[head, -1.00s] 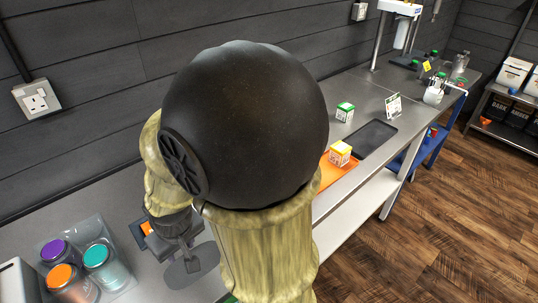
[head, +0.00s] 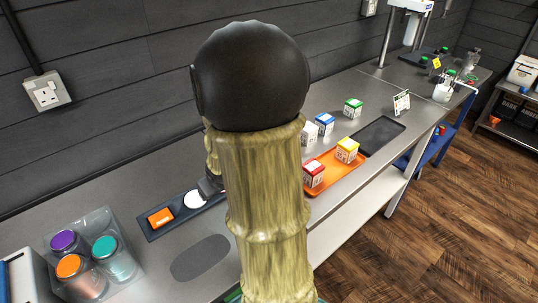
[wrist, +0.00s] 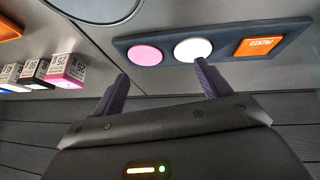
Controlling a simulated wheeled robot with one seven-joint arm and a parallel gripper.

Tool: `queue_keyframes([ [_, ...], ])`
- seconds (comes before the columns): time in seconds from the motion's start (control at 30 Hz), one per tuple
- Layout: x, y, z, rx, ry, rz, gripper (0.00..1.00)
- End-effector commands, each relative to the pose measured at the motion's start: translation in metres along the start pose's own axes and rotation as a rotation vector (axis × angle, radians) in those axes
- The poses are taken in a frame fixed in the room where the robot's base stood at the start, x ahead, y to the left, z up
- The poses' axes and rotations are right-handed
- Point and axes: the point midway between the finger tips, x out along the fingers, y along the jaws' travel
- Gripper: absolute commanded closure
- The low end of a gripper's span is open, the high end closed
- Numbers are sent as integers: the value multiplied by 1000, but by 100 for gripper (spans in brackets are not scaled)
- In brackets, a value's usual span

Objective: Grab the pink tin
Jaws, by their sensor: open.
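A pink box-shaped tin (wrist: 65,70) with a pale printed face stands at the left of the wrist view, at the near end of a row of similar tins. The head view does not clearly show it; my arm covers part of that area. My gripper (wrist: 160,85) is open and empty in the wrist view, its fingers apart over the counter. The pink tin is left of the fingers, outside them. In the head view, my gripper (head: 210,185) is mostly hidden behind my arm, near the dark strip.
A dark strip (wrist: 220,42) holds a pink disc (wrist: 145,54), a white disc (wrist: 193,49) and an orange block (wrist: 259,46). An orange tray (head: 345,184) holds red and yellow tins. A clear holder (head: 110,223) with lidded jars stands front left. A black mat (head: 378,135) lies bare.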

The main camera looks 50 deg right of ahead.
Motion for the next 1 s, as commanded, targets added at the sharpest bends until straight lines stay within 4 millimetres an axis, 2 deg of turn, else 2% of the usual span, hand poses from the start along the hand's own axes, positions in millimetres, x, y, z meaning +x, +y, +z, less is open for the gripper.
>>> queue_keyframes([
  [0.03, 6, 22, -2, 14, 29, 15, 24],
  [0.27, 22, 99, -6, 33, 188, 35, 24],
  [0.47, 23, 157, 8, 58, 330, 18, 24],
  [0.6, 16, 192, 27, 81, 433, -7, 24],
  [0.8, -2, 226, 58, 113, 572, -53, 24],
  [1.0, -11, 234, 70, 123, 630, -78, 24],
])
